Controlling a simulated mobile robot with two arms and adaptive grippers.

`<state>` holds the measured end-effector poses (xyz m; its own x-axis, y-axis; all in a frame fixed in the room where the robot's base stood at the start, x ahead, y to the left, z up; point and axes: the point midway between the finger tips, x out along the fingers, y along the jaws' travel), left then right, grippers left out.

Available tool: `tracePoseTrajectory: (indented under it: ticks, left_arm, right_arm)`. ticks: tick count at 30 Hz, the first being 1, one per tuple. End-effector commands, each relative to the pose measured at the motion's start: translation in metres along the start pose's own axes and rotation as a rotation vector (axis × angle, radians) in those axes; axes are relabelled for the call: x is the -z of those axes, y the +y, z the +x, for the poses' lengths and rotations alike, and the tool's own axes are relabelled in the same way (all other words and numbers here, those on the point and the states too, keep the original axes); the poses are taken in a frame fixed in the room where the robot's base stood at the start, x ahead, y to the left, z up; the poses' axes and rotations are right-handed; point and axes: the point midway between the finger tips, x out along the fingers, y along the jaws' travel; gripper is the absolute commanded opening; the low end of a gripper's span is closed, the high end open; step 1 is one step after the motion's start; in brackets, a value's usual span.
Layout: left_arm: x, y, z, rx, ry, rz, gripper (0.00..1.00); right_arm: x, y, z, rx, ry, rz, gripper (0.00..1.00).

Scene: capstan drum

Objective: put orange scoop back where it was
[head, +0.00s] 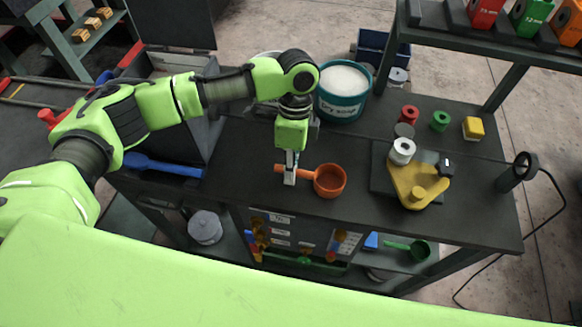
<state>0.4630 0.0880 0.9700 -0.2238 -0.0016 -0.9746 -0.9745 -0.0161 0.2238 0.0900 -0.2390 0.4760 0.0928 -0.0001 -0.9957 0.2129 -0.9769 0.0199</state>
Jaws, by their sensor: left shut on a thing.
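The orange scoop (329,180) is over the dark bench top, its round cup to the right and its handle pointing left. My left gripper (290,177) comes down from above and is shut on the scoop's handle, left of the cup. I cannot tell whether the scoop touches the bench or hangs just above it. My right gripper does not show in the head view.
A teal tub (341,108) of white powder stands behind the scoop. A yellow fixture (421,185) with a white spool sits to the right. A blue scoop (163,165) lies left. A green scoop (408,249) is on the lower shelf.

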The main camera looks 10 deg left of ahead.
Motion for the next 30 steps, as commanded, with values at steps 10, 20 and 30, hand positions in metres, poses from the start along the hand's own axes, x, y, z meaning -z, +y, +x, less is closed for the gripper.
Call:
tracePoseTrajectory:
  ticks: [10,20,30]
  left_arm:
    - [0.000,0.000,0.003,-0.001,0.000,0.000,0.28]
    - [0.000,0.000,-0.001,0.002,0.000,0.000,0.28]
    - [0.001,-0.002,-0.060,0.004,0.002,0.000,0.28]
  right_arm:
    - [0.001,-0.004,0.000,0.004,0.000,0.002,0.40]
    - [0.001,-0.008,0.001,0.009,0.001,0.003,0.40]
    - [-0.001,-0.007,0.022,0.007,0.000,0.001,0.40]
